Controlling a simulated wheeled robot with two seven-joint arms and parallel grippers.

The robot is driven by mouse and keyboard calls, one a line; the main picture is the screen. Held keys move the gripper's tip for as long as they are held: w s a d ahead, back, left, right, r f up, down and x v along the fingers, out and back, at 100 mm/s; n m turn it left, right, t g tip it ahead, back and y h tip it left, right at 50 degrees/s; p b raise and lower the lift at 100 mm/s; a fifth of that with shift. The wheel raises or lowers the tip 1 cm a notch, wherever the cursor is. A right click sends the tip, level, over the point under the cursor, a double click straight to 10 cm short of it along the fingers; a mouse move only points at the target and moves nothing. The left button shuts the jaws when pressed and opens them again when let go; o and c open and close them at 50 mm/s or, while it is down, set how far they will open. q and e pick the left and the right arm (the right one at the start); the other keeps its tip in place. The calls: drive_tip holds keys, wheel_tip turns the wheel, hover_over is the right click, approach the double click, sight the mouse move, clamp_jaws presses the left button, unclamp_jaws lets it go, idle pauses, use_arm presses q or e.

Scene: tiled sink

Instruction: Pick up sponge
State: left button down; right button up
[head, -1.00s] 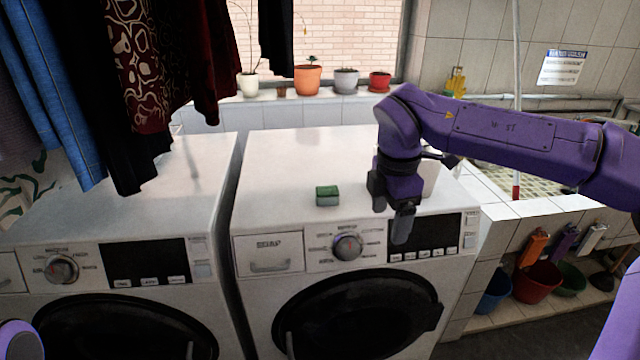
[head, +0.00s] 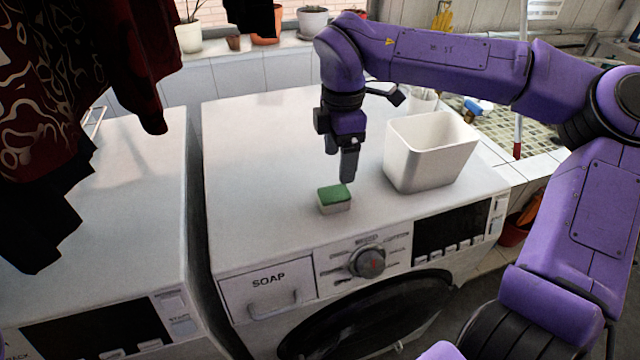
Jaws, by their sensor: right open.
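The sponge (head: 334,199) is a small block with a green top and a pale lower layer. It lies on the white top of the right washing machine (head: 262,150), near its front edge above the control panel. My right gripper (head: 347,178) points down just above and behind the sponge, slightly to its right. It is open and empty, and its fingers overlap in this view, so the gap between them hardly shows. I cannot tell the exact height of the fingertips over the sponge. My left gripper is not in view.
A white open bin (head: 428,152) stands on the machine right of the gripper. Dark clothes (head: 90,80) hang at the upper left over a second washing machine (head: 120,210). Flower pots (head: 313,22) line the window sill behind. The machine top left of the sponge is clear.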

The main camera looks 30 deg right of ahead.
sight(337, 192)
drive_tip(key=s+f, duration=0.2)
drive_tip(key=f, duration=0.1)
drive_tip(key=shift+f+p, duration=0.2)
drive_tip(key=shift+p, duration=0.15)
drive_tip(key=f, duration=0.1)
drive_tip(key=w+f+p, duration=0.1)
drive_tip(key=f, duration=0.1)
drive_tip(key=f+p, duration=0.1)
drive_tip(key=f, duration=0.1)
drive_tip(key=shift+w+a+f, duration=0.15)
drive_tip(key=shift+a+f, duration=0.1)
drive_tip(key=shift+a, duration=0.15)
drive_tip(key=shift+f, duration=0.1)
drive_tip(key=shift+s, duration=0.25)
drive_tip(key=shift+c, duration=0.6)
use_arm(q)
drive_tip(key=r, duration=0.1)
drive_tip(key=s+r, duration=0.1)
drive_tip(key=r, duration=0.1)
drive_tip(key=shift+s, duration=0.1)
use_arm(e)
drive_tip(key=c, duration=0.9)
